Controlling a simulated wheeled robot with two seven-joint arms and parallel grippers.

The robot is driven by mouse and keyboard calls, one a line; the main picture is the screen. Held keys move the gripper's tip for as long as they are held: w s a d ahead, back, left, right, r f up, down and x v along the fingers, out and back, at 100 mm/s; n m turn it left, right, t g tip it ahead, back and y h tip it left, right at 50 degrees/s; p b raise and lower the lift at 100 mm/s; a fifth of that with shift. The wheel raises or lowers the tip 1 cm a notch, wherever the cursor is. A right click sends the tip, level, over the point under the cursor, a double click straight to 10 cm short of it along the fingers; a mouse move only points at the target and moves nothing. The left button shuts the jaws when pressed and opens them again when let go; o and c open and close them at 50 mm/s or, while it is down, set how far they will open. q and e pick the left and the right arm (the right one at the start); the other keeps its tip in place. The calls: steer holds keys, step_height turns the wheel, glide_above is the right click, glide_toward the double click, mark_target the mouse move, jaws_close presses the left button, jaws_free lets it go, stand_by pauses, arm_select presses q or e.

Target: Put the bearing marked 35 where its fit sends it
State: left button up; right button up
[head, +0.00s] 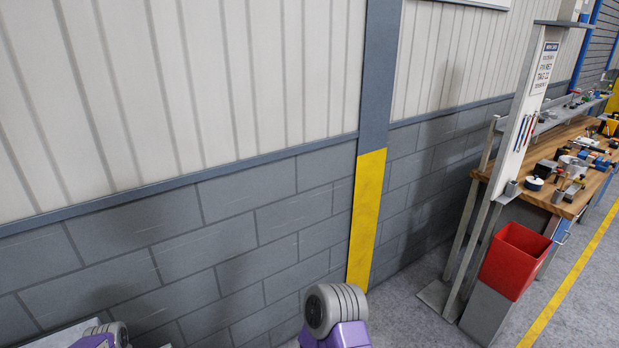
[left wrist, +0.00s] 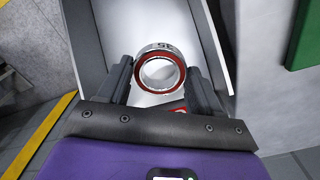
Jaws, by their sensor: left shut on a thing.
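The bearing (left wrist: 160,49) is a metal ring with a red inner band around an open bore. It carries a dark mark on its top edge that reads like 35 upside down. It shows in the left wrist view, between the fingers of my left gripper (left wrist: 161,80), which is shut on it. Behind the bearing is a pale tray or chute (left wrist: 115,18) with raised grey side walls; I cannot tell whether the bearing touches it. A small red patch (left wrist: 178,107) with a white mark shows just below the bearing, partly hidden. My right gripper is in neither view.
In the head view, a workbench (head: 539,187) with several parts stands at the right, with a red bin (head: 515,258) at its near end. A block wall (head: 215,235) fills the left and middle. In the left wrist view, a green panel (left wrist: 305,35) is at upper right.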

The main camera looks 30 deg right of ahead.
arm_select(q)
steer(key=shift+f, duration=0.3)
steer(key=shift+r, duration=0.1)
steer(key=o, duration=1.4)
steer(key=shift+c, duration=0.2)
step_height(320, 180, up, 8)
steer(key=p, duration=0.1)
steer(key=shift+f, duration=0.25)
